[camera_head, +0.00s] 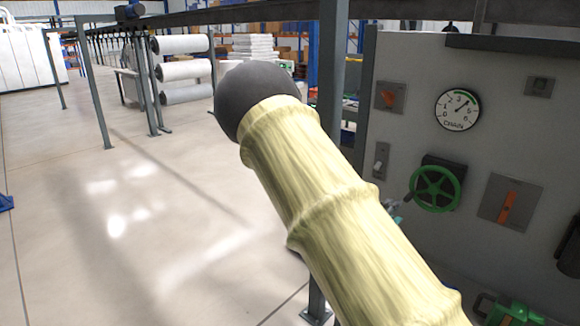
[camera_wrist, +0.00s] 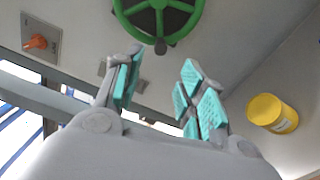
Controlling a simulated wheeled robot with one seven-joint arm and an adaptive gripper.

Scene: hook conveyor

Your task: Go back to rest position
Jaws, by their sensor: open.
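My gripper (camera_wrist: 160,88) is open and empty in the wrist view, its teal-padded fingers apart. Just beyond the fingertips is a green handwheel (camera_wrist: 158,14) on a grey panel; the wheel is cut by the top edge of that view. In the head view the same kind of green handwheel (camera_head: 435,188) sits on the grey control panel (camera_head: 400,60) at right. My arm in its pale sleeve crosses the middle of the head view and hides most of the gripper; only a bit of teal shows left of the wheel.
The panel carries a round gauge (camera_head: 457,110), an orange switch (camera_head: 389,96) and an orange lever (camera_head: 508,208). A yellow cylinder (camera_wrist: 272,113) is right of my gripper. Grey posts (camera_head: 95,85) stand at left. The floor (camera_head: 130,220) left of my arm is clear.

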